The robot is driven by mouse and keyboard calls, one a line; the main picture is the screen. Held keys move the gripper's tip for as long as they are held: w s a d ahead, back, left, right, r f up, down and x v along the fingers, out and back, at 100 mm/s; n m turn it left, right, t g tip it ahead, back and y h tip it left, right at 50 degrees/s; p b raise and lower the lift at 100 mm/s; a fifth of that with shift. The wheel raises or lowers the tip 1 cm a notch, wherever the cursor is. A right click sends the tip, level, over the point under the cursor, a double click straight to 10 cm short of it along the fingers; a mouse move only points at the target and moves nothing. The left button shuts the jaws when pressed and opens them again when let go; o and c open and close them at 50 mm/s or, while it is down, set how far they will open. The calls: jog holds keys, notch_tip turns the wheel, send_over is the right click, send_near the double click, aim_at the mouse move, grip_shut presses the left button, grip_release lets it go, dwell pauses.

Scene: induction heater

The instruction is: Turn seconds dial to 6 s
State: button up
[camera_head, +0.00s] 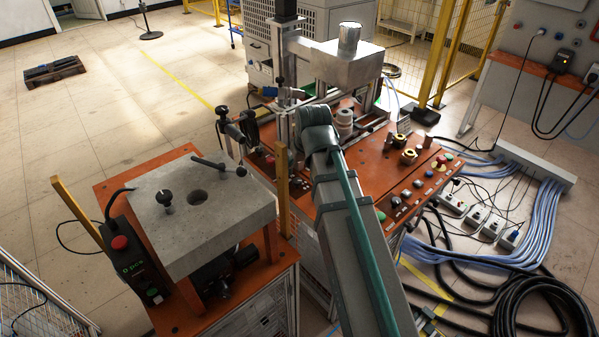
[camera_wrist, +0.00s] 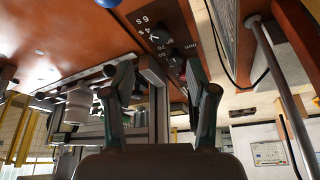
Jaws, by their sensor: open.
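In the wrist view, a black dial (camera_wrist: 160,37) sits on the orange panel (camera_wrist: 95,57) beside white labels reading 6 s and 4 s. The picture is too small to read its setting for certain. A second dark dial (camera_wrist: 173,61) sits just below it, beside number labels. My gripper (camera_wrist: 162,78) is open, its two fingers apart on either side of the dial area in the picture. Nothing shows between the fingertips. I cannot tell how far they are from the panel. In the head view my arm hides the gripper and I cannot pick out the seconds dial.
The orange machine table (camera_head: 345,186) carries buttons along its front right and a metal press head (camera_head: 345,62) above. A grey slab (camera_head: 200,208) on an orange stand is at the left, with a yellow post (camera_head: 282,190) between. Black cables (camera_head: 540,305) lie at the right.

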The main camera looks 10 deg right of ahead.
jog(key=shift+v, duration=1.3)
